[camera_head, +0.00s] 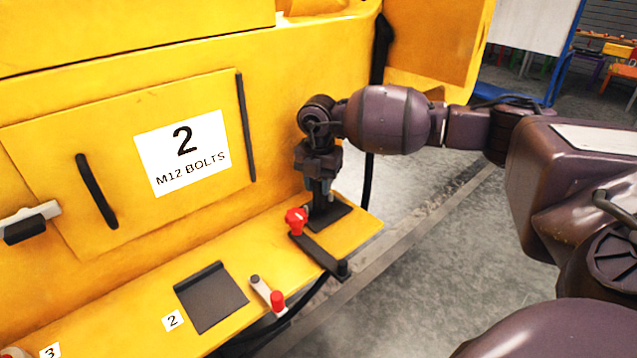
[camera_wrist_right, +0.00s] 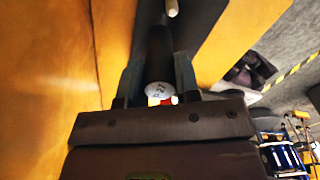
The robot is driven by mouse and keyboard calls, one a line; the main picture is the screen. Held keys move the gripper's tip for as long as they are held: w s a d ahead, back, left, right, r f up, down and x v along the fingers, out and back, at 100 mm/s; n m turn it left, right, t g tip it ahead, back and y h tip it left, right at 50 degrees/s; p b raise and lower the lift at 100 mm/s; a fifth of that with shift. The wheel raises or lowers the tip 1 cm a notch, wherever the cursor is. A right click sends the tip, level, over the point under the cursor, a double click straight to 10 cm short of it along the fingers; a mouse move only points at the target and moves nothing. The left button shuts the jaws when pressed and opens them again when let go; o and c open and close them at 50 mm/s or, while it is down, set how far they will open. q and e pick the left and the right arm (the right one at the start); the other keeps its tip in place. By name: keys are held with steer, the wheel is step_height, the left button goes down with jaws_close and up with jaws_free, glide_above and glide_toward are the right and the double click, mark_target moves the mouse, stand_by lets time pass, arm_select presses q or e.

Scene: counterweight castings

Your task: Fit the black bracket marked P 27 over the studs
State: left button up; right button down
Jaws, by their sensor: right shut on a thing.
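My right gripper (camera_head: 320,192) points down at the far right end of the yellow ledge. It is shut on the black bracket (camera_head: 330,214), whose flat dark part shows under the fingers, at or just above the ledge. In the right wrist view the bracket (camera_wrist_right: 158,55) stands between the fingers of my right gripper (camera_wrist_right: 158,80), with a round white label reading P 27. A pale peg end (camera_wrist_right: 172,8) shows beyond it; I cannot tell whether it is a stud. No studs are clear in the head view. My left gripper is not in view.
A black bar with a red knob (camera_head: 296,220) lies just in front of the bracket. A black plate (camera_head: 212,298) and a red-tipped lever (camera_head: 268,295) sit further left on the ledge (camera_head: 130,305). A yellow panel labelled "2 M12 BOLTS" (camera_head: 183,153) rises behind.

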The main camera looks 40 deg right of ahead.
steer(key=shift+f, duration=0.15)
stand_by(0.3)
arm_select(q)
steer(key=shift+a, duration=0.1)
arm_select(e)
steer(key=c, duration=0.8)
jaws_free()
steer(key=shift+f, duration=0.1)
steer(key=shift+o, duration=0.2)
step_height(320, 180, up, 10)
steer(key=shift+r+p, duration=0.1)
steer(key=shift+p, duration=0.55)
steer(key=shift+r, duration=0.55)
arm_select(q)
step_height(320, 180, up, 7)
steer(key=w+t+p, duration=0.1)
steer(key=p, duration=0.3)
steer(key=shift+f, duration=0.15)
arm_select(e)
step_height(320, 180, up, 8)
steer(key=shift+f, duration=0.2)
